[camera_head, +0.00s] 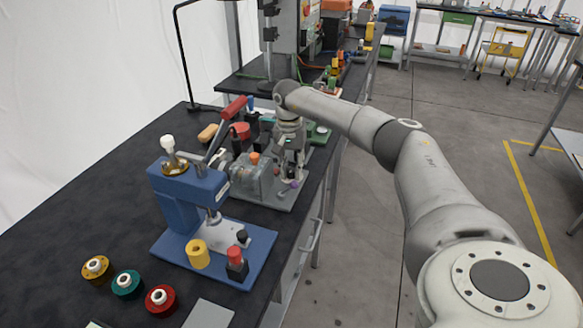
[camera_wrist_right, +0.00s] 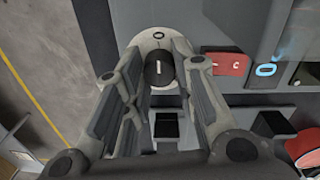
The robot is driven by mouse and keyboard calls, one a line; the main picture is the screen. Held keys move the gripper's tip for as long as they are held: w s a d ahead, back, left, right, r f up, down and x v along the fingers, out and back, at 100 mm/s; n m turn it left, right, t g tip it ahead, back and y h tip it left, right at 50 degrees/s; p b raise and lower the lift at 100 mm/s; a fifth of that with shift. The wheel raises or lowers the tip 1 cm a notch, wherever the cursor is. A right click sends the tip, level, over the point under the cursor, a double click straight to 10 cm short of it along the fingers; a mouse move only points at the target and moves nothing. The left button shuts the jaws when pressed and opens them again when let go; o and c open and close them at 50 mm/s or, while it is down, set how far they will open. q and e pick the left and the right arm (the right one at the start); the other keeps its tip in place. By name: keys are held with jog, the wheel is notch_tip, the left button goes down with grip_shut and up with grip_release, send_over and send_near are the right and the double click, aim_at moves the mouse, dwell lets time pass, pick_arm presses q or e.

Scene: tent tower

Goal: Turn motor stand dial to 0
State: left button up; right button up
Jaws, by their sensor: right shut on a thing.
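The grey motor stand (camera_head: 252,183) with an orange knob on top sits on the black bench, behind the blue press. My right gripper (camera_head: 289,178) points down at its right side. In the right wrist view a black dial (camera_wrist_right: 160,69) with a white pointer line sits on a pale round plate (camera_wrist_right: 151,40). A dark ring-like mark shows on the plate, and the pointer line points roughly toward it. My right gripper (camera_wrist_right: 158,78) is shut on the dial, with a finger on each side. In the head view the dial is hidden by the gripper. My left gripper is not in view.
The blue press (camera_head: 190,200) with a red-handled lever stands close in front. Yellow, green and red spools (camera_head: 127,284) lie at the near left of the bench (camera_head: 60,220). A red label (camera_wrist_right: 228,64) and a blue ring (camera_wrist_right: 265,70) are right of the dial.

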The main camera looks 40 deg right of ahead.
aim_at(290, 169)
jog(key=shift+d+r, duration=0.1)
dwell(0.3)
jog(key=o, duration=1)
jog(key=shift+o, duration=0.2)
notch_tip(290, 169, up, 12)
jog(key=shift+w+a+n, duration=0.2)
jog(key=shift+n, duration=0.1)
